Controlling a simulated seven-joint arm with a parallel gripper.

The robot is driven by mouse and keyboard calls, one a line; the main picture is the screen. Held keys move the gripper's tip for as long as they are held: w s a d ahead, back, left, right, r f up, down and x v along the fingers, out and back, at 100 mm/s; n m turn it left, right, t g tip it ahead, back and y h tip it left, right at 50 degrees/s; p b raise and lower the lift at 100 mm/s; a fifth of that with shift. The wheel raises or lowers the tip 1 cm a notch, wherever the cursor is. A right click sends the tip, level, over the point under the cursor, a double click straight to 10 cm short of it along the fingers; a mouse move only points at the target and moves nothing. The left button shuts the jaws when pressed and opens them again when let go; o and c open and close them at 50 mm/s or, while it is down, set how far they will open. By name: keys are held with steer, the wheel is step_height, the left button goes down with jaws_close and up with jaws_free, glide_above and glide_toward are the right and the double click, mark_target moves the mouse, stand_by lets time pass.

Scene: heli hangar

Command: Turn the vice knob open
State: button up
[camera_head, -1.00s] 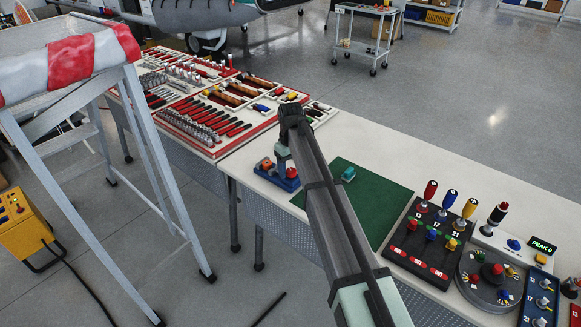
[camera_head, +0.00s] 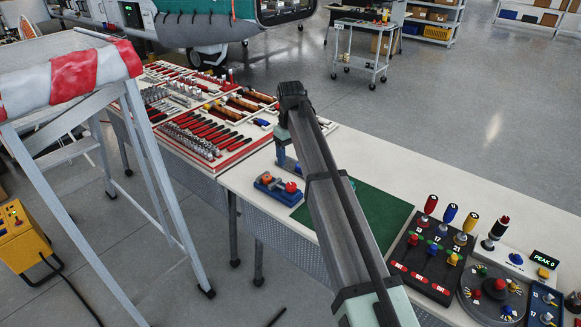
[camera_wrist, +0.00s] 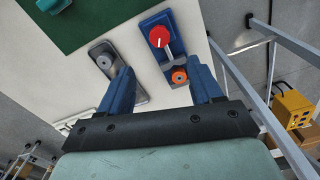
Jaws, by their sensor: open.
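The vice is a blue-based device (camera_head: 267,187) near the front left edge of the white table. It has a red knob (camera_head: 291,187) on its right and an orange part to the left. In the wrist view the red knob (camera_wrist: 160,37) lies beyond the orange part (camera_wrist: 179,77), with a metal piece between them. My gripper (camera_wrist: 162,70) is open and empty, with its blue fingers spread. The orange part shows between the fingers, close to the right one; the red knob shows just past the fingertips. In the head view my arm hides part of the finger area.
A grey device with a round top (camera_wrist: 103,60) stands beside the vice, near my left finger. A green mat (camera_head: 385,215) lies to the right, with a teal block (camera_wrist: 52,5) on it. Tool trays (camera_head: 200,150) are to the left; knob panels (camera_head: 432,250) are at the right.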

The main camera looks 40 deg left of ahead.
steer(key=shift+r, duration=1.35)
